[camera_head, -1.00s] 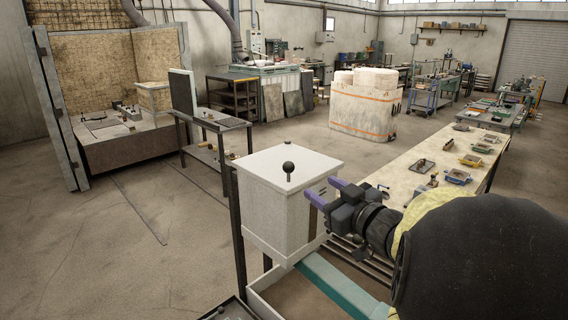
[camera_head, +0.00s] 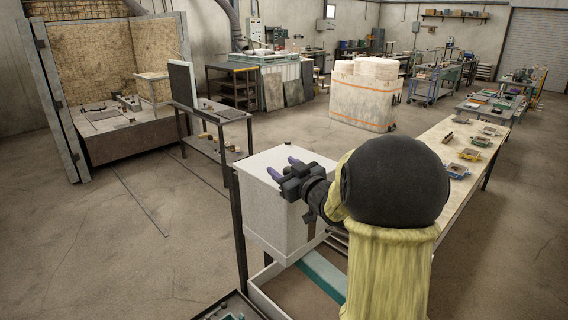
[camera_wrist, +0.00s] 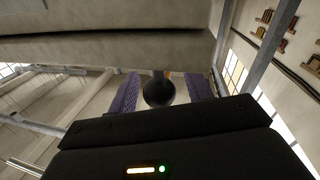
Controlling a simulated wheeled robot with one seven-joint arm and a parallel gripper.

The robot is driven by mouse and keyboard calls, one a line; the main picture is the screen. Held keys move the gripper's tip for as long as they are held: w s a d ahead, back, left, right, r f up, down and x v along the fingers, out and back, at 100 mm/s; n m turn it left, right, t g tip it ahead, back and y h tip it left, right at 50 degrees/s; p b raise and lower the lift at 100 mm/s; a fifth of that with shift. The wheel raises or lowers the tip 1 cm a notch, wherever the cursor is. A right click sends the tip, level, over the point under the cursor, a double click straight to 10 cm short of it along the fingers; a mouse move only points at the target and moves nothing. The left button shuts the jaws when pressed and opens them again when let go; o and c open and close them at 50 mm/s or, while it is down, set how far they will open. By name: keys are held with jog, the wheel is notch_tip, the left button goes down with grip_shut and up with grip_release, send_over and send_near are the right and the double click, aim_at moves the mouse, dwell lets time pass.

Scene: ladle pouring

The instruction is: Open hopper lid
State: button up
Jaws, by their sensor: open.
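The hopper (camera_head: 268,222) is a pale grey box on a dark frame, with its flat lid (camera_head: 252,166) lying shut on top. My gripper (camera_head: 282,167) is at the lid's top in the head view, its two purple fingers apart. The gripper hides the lid's black knob there. In the wrist view the round black knob (camera_wrist: 159,92) shows between the open purple fingers (camera_wrist: 165,92), with a gap on each side. The pale lid (camera_wrist: 100,48) spans the upper part of that view.
A long workbench (camera_head: 455,190) with small trays and parts stands to the right of the hopper. A dark side table (camera_head: 215,112) stands behind it, left of centre. The floor (camera_head: 90,245) at the left is open.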

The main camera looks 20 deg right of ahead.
jog(key=shift+w, duration=0.2)
jog(key=shift+c, duration=0.4)
grip_shut()
jog(key=shift+s+d, duration=0.1)
